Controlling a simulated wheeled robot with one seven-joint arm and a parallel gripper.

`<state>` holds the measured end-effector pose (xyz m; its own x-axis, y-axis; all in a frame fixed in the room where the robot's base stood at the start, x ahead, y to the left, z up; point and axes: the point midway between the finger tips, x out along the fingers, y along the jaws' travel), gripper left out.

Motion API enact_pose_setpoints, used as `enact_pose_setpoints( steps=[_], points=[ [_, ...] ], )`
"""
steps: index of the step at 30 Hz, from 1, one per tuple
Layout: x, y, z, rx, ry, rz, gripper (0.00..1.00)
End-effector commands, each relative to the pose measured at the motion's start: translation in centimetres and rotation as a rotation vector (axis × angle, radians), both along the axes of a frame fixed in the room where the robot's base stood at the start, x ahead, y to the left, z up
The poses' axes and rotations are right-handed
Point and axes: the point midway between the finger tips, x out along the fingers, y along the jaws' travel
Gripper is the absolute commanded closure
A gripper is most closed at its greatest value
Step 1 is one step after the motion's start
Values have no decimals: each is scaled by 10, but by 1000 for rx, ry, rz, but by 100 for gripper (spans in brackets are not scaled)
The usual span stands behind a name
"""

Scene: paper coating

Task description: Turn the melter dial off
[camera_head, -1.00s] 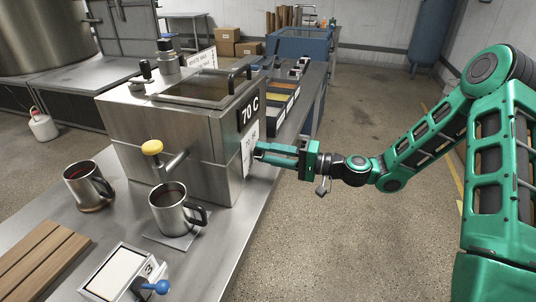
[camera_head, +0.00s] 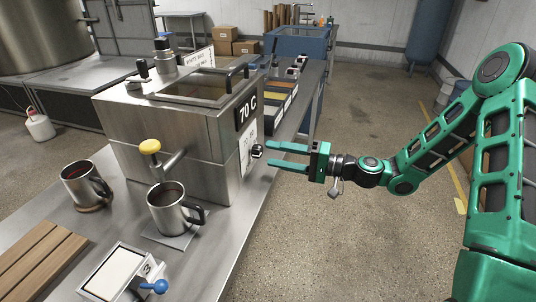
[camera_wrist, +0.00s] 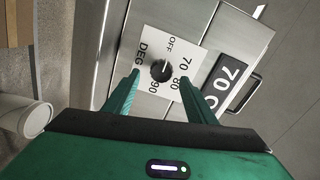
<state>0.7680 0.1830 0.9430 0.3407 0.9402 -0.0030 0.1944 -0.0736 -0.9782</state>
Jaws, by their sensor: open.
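The melter (camera_head: 165,120) is a steel box on the bench with a "70 C" sign (camera_head: 246,112) on its right side. Below the sign is a white dial plate (camera_head: 247,142) with a small black dial (camera_head: 257,151). In the wrist view, the dial (camera_wrist: 161,70) sits amid the marks OFF, 70, 80 and 90; its exact pointing is hard to read. My gripper (camera_head: 270,155) is open and empty, level with the dial and just right of it. In the wrist view, its fingers (camera_wrist: 160,78) lie either side of the dial, apparently not touching it.
A yellow-knobbed spout (camera_head: 152,148) sticks out of the melter's front. Two steel mugs, one on the left (camera_head: 85,183) and one near the spout (camera_head: 172,208), stand on the bench. A scale (camera_head: 118,273) and wooden slats (camera_head: 38,262) are in front. The floor right of the bench is clear.

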Motion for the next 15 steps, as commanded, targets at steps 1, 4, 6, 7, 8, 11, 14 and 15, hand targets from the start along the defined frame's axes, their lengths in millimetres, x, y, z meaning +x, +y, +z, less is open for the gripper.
enact_pose_setpoints(
  steps=[1, 4, 6, 7, 8, 11, 14, 15],
  points=[
    [-3, -11, -1, -2, 1, -5, 49],
    [-9, -29, -1, -1, 1, -4, 49],
    [-13, -40, -1, -1, 3, -4, 49],
    [-15, -45, -1, -1, 3, -4, 49],
    [-16, -49, -1, -2, 3, -3, 49],
    [-20, -59, -1, -1, 2, -1, 49],
    [-23, -65, -1, -1, 2, 0, 49],
    [-23, -66, -1, -1, 2, 0, 49]
  ],
)
